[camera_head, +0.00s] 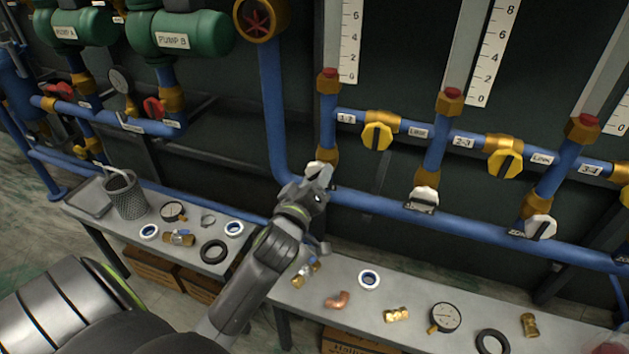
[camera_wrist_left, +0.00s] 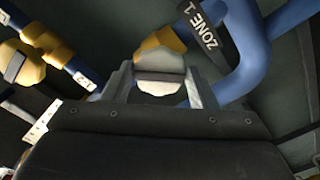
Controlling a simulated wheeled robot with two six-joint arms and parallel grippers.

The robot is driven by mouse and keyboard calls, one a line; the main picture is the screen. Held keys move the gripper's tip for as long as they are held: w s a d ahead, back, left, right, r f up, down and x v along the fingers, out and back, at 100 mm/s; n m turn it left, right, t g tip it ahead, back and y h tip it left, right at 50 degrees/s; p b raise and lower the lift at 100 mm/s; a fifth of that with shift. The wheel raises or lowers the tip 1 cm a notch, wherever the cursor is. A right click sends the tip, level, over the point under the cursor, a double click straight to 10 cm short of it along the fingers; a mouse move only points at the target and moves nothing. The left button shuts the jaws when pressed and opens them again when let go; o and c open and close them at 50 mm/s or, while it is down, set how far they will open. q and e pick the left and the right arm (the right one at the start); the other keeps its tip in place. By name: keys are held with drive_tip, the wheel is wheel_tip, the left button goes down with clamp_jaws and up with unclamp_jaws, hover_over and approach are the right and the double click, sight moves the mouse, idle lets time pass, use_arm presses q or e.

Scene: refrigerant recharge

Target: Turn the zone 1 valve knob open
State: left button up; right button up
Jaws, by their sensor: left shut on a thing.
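My left gripper (camera_head: 318,182) reaches up to the lower blue pipe at the foot of the first riser. In the left wrist view, the white zone 1 valve knob (camera_wrist_left: 160,62) sits between the two fingers of my left gripper (camera_wrist_left: 160,88), which is shut on it. The knob's ridge runs across the picture between the fingers. The black ZONE 1 label (camera_wrist_left: 202,38) shows on the pipe beside it. In the head view the gripper hides most of the knob. My right gripper is not in view.
Two more white knobs (camera_head: 424,198) (camera_head: 540,227) sit along the lower pipe to the right. Yellow link knobs (camera_head: 377,136) (camera_head: 505,164) are above. Below, grey benches (camera_head: 450,310) hold fittings, gauges and rings. Pump B (camera_head: 185,38) is at upper left.

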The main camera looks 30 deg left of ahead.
use_arm(q)
drive_tip(key=shift+r, duration=0.1)
drive_tip(key=shift+n+b, duration=0.3)
drive_tip(key=shift+n, duration=1.9)
drive_tip(key=n, duration=0.3)
drive_tip(key=shift+b, duration=0.3)
drive_tip(key=o, duration=0.6)
drive_tip(key=shift+n, duration=0.4)
drive_tip(key=o, duration=0.4)
drive_tip(key=shift+c, duration=0.2)
drive_tip(key=shift+s, duration=0.1)
